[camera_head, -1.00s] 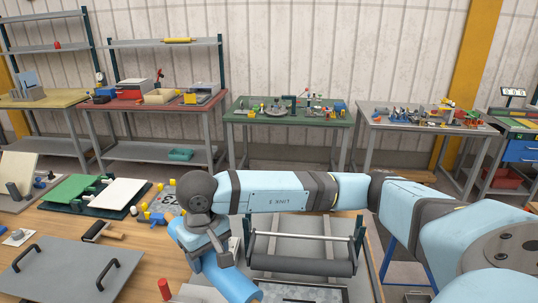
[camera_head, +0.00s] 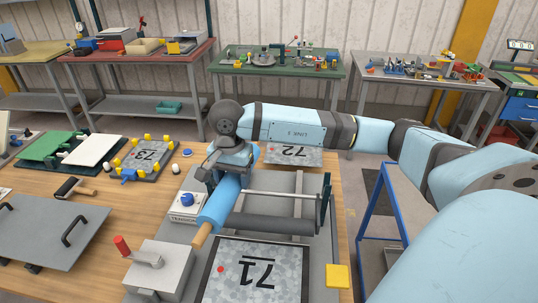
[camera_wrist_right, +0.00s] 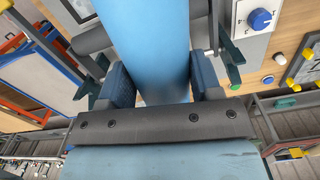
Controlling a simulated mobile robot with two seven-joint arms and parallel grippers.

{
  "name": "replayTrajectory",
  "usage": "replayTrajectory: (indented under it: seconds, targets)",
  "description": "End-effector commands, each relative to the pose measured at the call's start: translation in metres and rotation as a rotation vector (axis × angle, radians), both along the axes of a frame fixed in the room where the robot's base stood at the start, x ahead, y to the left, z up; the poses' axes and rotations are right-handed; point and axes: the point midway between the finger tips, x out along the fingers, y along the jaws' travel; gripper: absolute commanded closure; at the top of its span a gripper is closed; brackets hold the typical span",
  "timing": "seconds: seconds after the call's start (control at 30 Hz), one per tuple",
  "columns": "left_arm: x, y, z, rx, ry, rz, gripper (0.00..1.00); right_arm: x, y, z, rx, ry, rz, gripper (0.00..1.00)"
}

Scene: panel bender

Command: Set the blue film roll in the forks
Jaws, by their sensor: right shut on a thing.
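The blue film roll (camera_head: 218,207), with a wooden core end, is held in my right gripper (camera_head: 228,168) in the head view. It slants down to the left, over the left end of the grey roller stand (camera_head: 310,240), whose bar and dark roller run crosswise. I cannot tell whether the roll touches the stand. In the right wrist view the roll (camera_wrist_right: 155,45) passes between the two fingers of the gripper (camera_wrist_right: 163,82). Dark green brackets (camera_wrist_right: 231,68) show beside it; I cannot tell whether they are the forks. My left gripper is not in view.
A control box with a blue knob (camera_head: 187,201) stands left of the roll. A grey block with a red handle (camera_head: 155,270) is in front. Plate 71 (camera_head: 235,285) lies in front of the stand, plate 72 (camera_head: 290,157) behind it. A handled grey panel (camera_head: 45,235) lies left.

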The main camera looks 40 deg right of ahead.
Motion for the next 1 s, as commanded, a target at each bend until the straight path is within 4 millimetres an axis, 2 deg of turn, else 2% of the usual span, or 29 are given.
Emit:
replayTrajectory:
  seconds: [0.03,0.3,0.5,0.7,1.0]
  targets:
    - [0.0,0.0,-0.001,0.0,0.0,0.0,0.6,0.003,-0.014,-0.004,-0.003,0.007,-0.126,0.71]
    - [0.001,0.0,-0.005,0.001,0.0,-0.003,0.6,0.015,-0.081,-0.015,-0.018,0.033,-0.838,0.71]
    - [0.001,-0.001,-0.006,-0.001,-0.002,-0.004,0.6,0.019,-0.12,-0.018,-0.028,0.043,-1.232,0.71]
    - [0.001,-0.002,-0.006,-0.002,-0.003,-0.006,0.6,0.02,-0.136,-0.019,-0.031,0.047,-1.407,0.71]
    - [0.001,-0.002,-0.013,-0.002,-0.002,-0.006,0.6,0.02,-0.137,-0.032,-0.031,0.048,-1.424,0.71]
